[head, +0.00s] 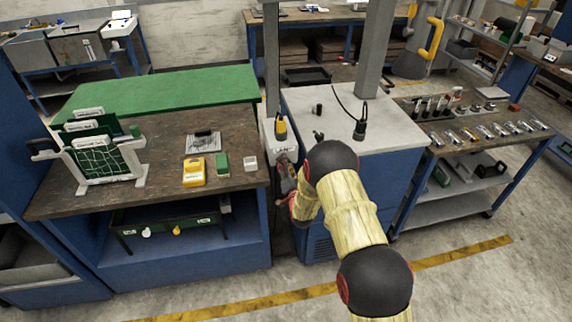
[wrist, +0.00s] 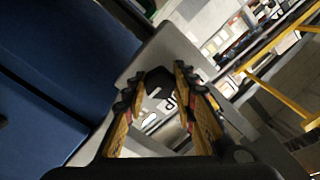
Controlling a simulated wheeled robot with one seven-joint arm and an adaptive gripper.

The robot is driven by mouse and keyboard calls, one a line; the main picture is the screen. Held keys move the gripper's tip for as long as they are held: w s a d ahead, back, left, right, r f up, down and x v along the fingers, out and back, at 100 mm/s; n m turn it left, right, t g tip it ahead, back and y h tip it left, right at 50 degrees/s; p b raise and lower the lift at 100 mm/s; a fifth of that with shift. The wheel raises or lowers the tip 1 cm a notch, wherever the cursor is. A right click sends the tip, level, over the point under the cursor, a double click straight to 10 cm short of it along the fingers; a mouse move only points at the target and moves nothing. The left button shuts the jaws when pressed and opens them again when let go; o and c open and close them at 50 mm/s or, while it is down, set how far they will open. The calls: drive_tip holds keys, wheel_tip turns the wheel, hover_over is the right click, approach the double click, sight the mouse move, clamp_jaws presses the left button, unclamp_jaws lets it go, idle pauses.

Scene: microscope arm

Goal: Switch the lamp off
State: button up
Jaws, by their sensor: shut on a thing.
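In the wrist view my gripper (wrist: 156,80) has its two fingers on either side of a dark rounded knob (wrist: 158,78), shut on it. The knob stands in front of a light grey panel (wrist: 172,45) with dark lettering just below it. In the head view my arm reaches to the narrow grey panel between the workbench and the blue cabinet; the gripper there is small and partly hidden by my arm. I cannot tell which thing is the lamp; a black device with a cable (head: 360,130) stands on the cabinet's white top.
The workbench (head: 90,205) at left holds a yellow meter (head: 194,171), a green block (head: 222,163) and a rack of boards (head: 103,160). The blue cabinet (head: 385,175) stands beside my arm. A tool cart (head: 480,155) is at right. The floor in front is clear.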

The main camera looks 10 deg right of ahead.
drive_tip(key=shift+n+b, duration=0.3)
drive_tip(key=shift+b, duration=0.1)
drive_tip(key=n+b, duration=0.3)
drive_tip(key=shift+f+n+b, duration=0.2)
drive_tip(key=shift+n+b, duration=0.1)
drive_tip(key=n+b, duration=0.3)
drive_tip(key=n, duration=0.1)
drive_tip(key=shift+n+b, duration=0.3)
drive_tip(key=shift+b, duration=0.1)
drive_tip(key=n+b, duration=0.3)
drive_tip(key=n, duration=0.1)
drive_tip(key=shift+r+n, duration=0.1)
drive_tip(key=shift+n, duration=0.2)
drive_tip(key=shift+r+n+b, duration=0.1)
drive_tip(key=shift+n+b, duration=1.4)
drive_tip(key=shift+n, duration=0.7)
drive_tip(key=o, duration=1.2)
drive_tip(key=shift+c, duration=0.2)
drive_tip(key=shift+s, duration=0.1)
